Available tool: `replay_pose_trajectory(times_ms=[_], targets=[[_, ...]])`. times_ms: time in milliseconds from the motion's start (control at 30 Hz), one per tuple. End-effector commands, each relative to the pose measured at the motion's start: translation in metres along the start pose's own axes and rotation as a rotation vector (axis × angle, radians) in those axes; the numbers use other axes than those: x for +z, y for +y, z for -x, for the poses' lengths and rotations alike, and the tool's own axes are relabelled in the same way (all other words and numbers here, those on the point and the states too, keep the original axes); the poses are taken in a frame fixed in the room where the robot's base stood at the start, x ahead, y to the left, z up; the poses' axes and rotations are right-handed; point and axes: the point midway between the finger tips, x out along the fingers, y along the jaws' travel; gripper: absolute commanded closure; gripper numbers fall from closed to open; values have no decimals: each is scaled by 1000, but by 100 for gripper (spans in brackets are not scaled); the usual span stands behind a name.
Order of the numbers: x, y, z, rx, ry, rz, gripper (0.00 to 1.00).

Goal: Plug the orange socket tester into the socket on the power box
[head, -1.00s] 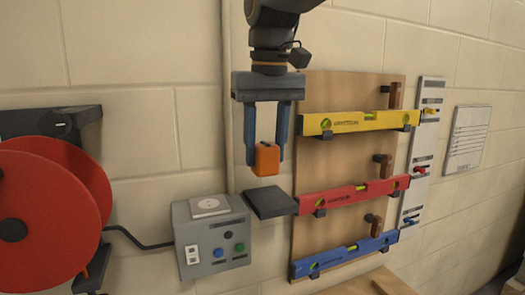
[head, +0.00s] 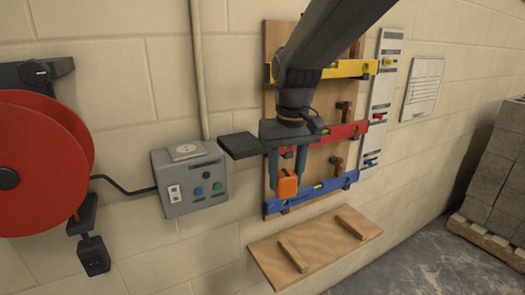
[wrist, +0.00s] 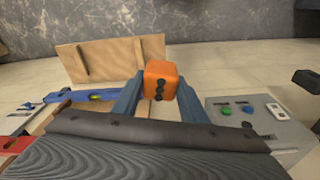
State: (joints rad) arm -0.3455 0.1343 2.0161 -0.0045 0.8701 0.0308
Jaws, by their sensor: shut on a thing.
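The orange socket tester (head: 287,185) is held between the fingertips of my gripper (head: 288,176), which is shut on it and points down. In the wrist view the tester (wrist: 158,72) shows dark round marks on one face. The grey power box (head: 207,200) is on the wall to the left of my gripper, with clear space between them. A pale square plate with a round socket (head: 187,152) is on the box's top.
A small black shelf (head: 239,146) is between the box and my arm. Red (head: 348,133), yellow (head: 345,69) and blue (head: 325,190) levels hang on a wooden board behind my gripper. A wooden shelf (head: 318,243) is below. A red reel (head: 40,165) is left of the box.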

Motion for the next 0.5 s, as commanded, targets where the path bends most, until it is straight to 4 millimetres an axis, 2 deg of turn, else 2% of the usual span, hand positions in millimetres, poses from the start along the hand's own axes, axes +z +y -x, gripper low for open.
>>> replay_pose_trajectory(times_ms=[33,300,500], targets=[[7,17,-25,4,-11,-31,81],[37,96,-144,21,-13,-182,81],[57,142,-213,32,-8,-271,81]])
